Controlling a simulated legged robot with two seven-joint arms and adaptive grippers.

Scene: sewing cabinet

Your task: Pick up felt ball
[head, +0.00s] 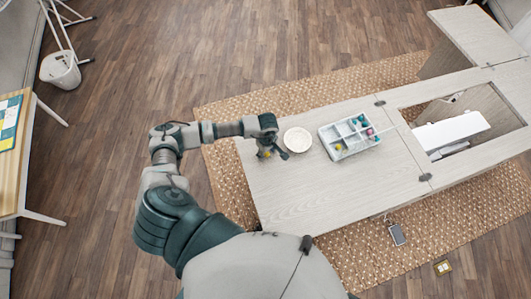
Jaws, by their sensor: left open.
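My left gripper (272,152) is open and points down over the left end of the pale wooden cabinet top (290,205). A small yellow ball (267,154), which looks like a felt ball, shows at its fingers, partly hidden by them. I cannot tell whether the fingers touch it. More small balls, teal (362,122) and red (370,132) among them, lie in a grey compartment tray (334,151) to the right. My right gripper is not in view.
A round white dish (297,139) sits just right of my left gripper, between it and the tray. Further right the cabinet top has a rectangular opening with a white sewing machine (452,132) in it. The front left of the top is clear.

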